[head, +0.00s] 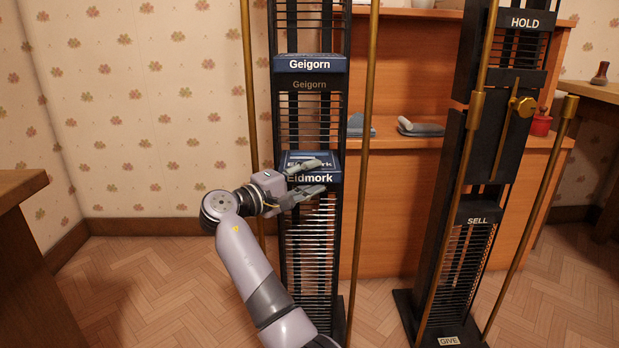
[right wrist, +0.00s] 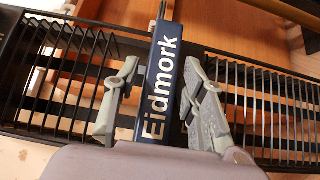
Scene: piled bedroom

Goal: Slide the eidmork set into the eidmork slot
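The eidmork set (head: 334,177) is a dark blue block with white "Eidmork" lettering on its front. It sits at the middle of the tall black slatted rack, with a second, partly hidden "Eidmork" marking just above the lettering. In the right wrist view the set (right wrist: 163,75) stands between my two fingers. My right gripper (head: 305,178) is at the front of the set, one finger above the lettering and one below. In the right wrist view the gripper (right wrist: 160,88) is open, with a visible gap on the left side. The eidmork slot itself is hidden behind set and fingers. My left gripper is out of view.
A blue Geigorn block (head: 312,64) sits higher in the same rack, above a dim "Geigorn" label. Brass poles (head: 361,150) flank the rack. A second rack (head: 478,205) marked HOLD and SELL stands right. A wooden shelf unit (head: 400,200) stands behind; a table edge is at left.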

